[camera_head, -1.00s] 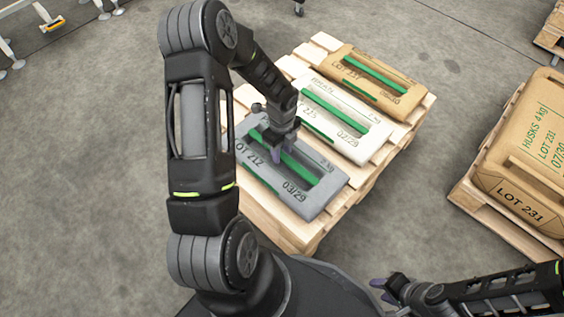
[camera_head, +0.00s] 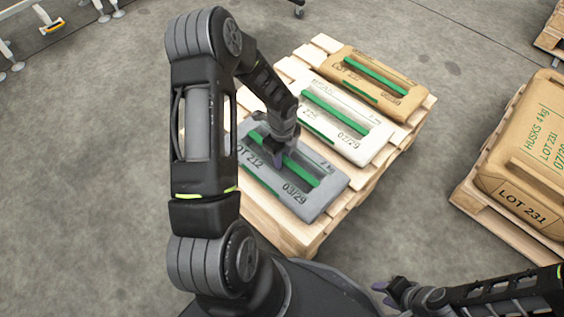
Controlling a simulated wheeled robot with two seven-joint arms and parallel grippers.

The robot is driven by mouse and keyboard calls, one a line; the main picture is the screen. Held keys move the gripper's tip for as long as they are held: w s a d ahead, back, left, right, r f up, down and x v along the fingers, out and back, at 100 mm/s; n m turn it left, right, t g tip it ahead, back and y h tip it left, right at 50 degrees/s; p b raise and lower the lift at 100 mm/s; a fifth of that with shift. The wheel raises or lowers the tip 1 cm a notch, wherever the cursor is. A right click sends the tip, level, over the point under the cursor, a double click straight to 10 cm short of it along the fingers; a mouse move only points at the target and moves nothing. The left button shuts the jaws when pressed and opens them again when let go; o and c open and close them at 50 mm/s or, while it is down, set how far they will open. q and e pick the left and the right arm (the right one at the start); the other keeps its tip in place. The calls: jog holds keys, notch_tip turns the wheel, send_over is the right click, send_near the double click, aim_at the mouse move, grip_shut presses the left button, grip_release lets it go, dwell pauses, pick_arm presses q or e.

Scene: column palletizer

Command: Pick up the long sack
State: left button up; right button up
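Three sacks with green strips lie side by side on a wooden pallet (camera_head: 285,232): a grey sack (camera_head: 318,202) marked LOT 212 nearest me, a white sack (camera_head: 368,150) in the middle and a brown sack (camera_head: 398,104) at the far end. I cannot tell which is the long one. My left gripper (camera_head: 277,158) points down at the grey sack's green strip, at or just above it. Its fingers overlap in this view, so its opening and any contact are unclear. My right gripper (camera_head: 383,293) is low at the right, away from the sacks, with its fingertips apart and empty.
A large brown sack (camera_head: 530,150) marked HUSKS, LOT 231 lies on another pallet (camera_head: 470,200) at the right. Part of a further pallet (camera_head: 552,42) shows at the top right. Bare concrete floor lies between the pallets and at the left.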

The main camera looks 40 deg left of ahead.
pick_arm(q)
grip_shut()
dwell(1.0)
jog(key=shift+w+r, duration=0.1)
jog(key=shift+w, duration=0.05)
